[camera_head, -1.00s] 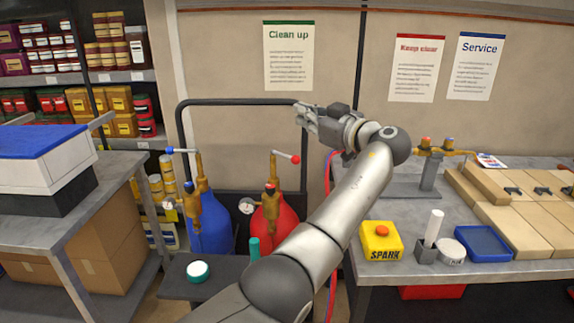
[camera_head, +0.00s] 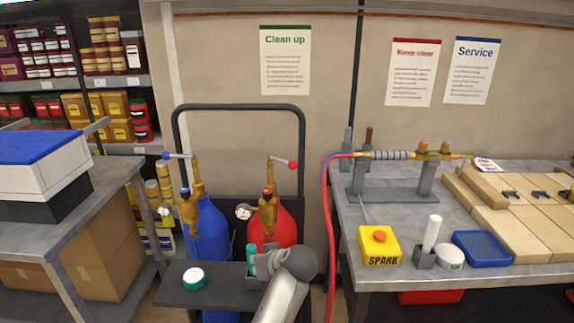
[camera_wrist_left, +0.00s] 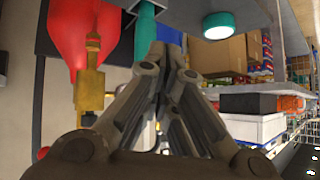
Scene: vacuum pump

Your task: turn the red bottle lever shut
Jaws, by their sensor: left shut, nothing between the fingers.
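The red bottle (camera_head: 283,225) stands in the black cart frame, with a brass valve (camera_head: 268,207) and a gauge on top. Its lever (camera_head: 284,162), a grey bar with a red ball end, points right at the top of the brass post. My left gripper (camera_head: 258,264) is shut and empty, low in front of the red bottle and well below the lever. In the left wrist view the shut fingers (camera_wrist_left: 160,62) lie beside the teal cylinder (camera_wrist_left: 145,35); I cannot tell if they touch. The red bottle (camera_wrist_left: 85,35) is left of them. My right gripper is out of view.
The blue bottle (camera_head: 205,235), with its own lever (camera_head: 180,156), stands left of the red one. A dark shelf (camera_head: 180,294) with a teal-rimmed jar (camera_head: 195,277) is in front. Red and blue hoses (camera_head: 327,230) hang right, beside the workbench (camera_head: 385,215).

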